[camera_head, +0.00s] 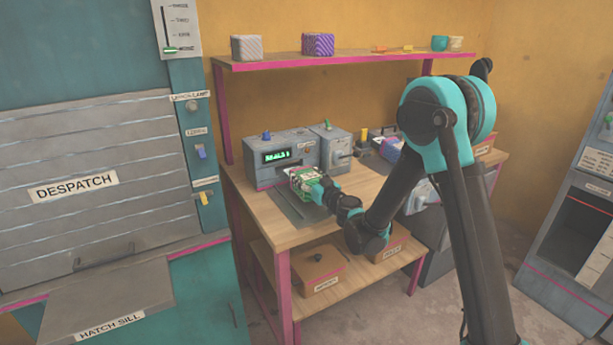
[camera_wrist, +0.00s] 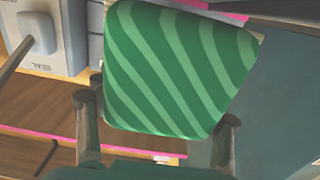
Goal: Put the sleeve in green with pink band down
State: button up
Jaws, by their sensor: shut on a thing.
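A green sleeve with lighter green wavy stripes (camera_wrist: 170,70) fills the middle of the wrist view, between the two fingers of my gripper (camera_wrist: 158,109). My gripper is shut on it. No pink band can be made out on the face I see. In the head view, my gripper (camera_head: 318,192) reaches over the workbench, in front of the grey machine with a lit green display (camera_head: 277,156). The sleeve (camera_head: 304,184) shows there as a small green and pale shape at the gripper's end. Whether it touches the bench or the machine I cannot tell.
The wooden bench (camera_head: 272,232) has a dark mat (camera_head: 287,207) below my gripper. The despatch hatch (camera_head: 80,190) is at left; a grey cabinet (camera_head: 570,240) is at right.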

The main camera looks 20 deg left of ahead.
jog(key=shift+s+f, duration=0.15)
jog(key=shift+f, duration=0.15)
jog(key=o, duration=1.5)
